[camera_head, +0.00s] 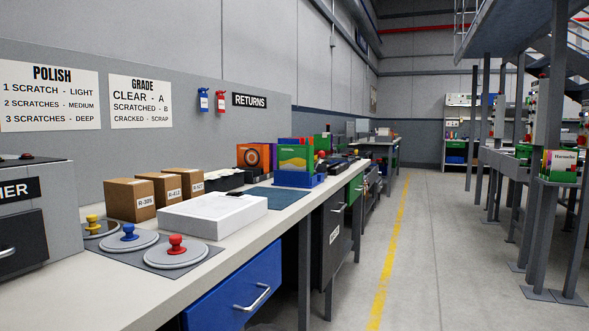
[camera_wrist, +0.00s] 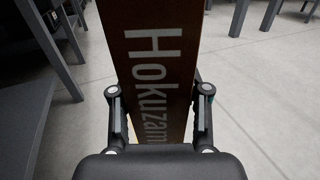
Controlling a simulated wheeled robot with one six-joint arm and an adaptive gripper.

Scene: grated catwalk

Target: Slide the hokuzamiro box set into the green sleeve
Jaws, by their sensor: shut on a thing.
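My gripper (camera_wrist: 160,108) shows only in the wrist view. Its two fingers are shut on the sides of the brown Hokuzamiro box set (camera_wrist: 152,75). The white lettering reads "Hokuzam" before my gripper body hides the rest. The box set is held in the air with grey floor behind it, and its far end runs out of the picture. In the head view a green sleeve-like case (camera_head: 295,158) with a yellow and orange picture stands upright in a blue tray (camera_head: 292,180) on the long bench. I cannot tell from here whether it is open or empty.
The bench (camera_head: 130,292) also bears cardboard boxes (camera_head: 130,199), a white box (camera_head: 212,216) and knobbed discs (camera_head: 176,251). Another colourful case (camera_head: 562,164) stands on the right. The aisle floor (camera_head: 440,250) is clear.

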